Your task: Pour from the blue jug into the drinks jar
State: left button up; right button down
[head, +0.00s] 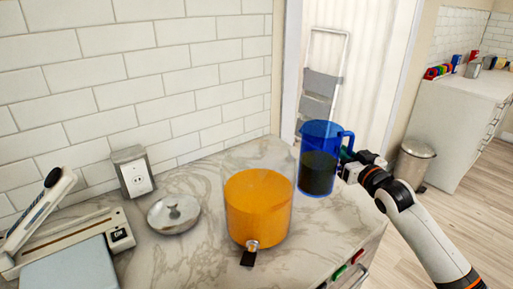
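The drinks jar (258,205) is a clear cylinder on the marble counter, more than half full of orange liquid, with a metal tap low on its front. Its top looks open. The blue jug (321,140) is to the right of the jar, near the counter's right edge. It is see-through, upright and holds dark liquid. I cannot tell whether its base touches the counter. My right gripper (350,158) comes in from the right and is at the jug's handle, apparently closed on it; the fingertips are partly hidden. My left gripper is out of view.
A round silver lid (172,216) with a knob lies left of the jar. Beyond the counter (205,265) are a stepladder (322,85) and a bin (413,163).

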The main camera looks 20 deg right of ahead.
jog(key=shift+a+r, duration=0.1)
jog(key=shift+r, duration=0.45)
jog(key=shift+a+r+n, duration=0.1)
jog(key=shift+r+n, duration=0.7)
jog(key=shift+r, duration=0.1)
jog(key=a+r+n+p, duration=0.2)
jog(key=r+n+p, duration=0.2)
jog(key=r, duration=0.3)
jog(key=a+r+n+p, duration=0.3)
jog(key=r+n+p, duration=0.1)
jog(key=r, duration=0.4)
jog(key=shift+n+p, duration=0.4)
jog(key=shift+s+a+r, duration=0.1)
jog(key=shift+r, duration=0.1)
jog(key=shift+n, duration=0.3)
jog(key=shift+a+r+n+p, duration=0.3)
jog(key=shift+r+p, duration=0.2)
jog(key=shift+p, duration=0.1)
jog(key=shift+a+r+n+p, duration=0.3)
jog(key=shift+r+n+p, duration=0.3)
jog(key=shift+r+p, duration=0.1)
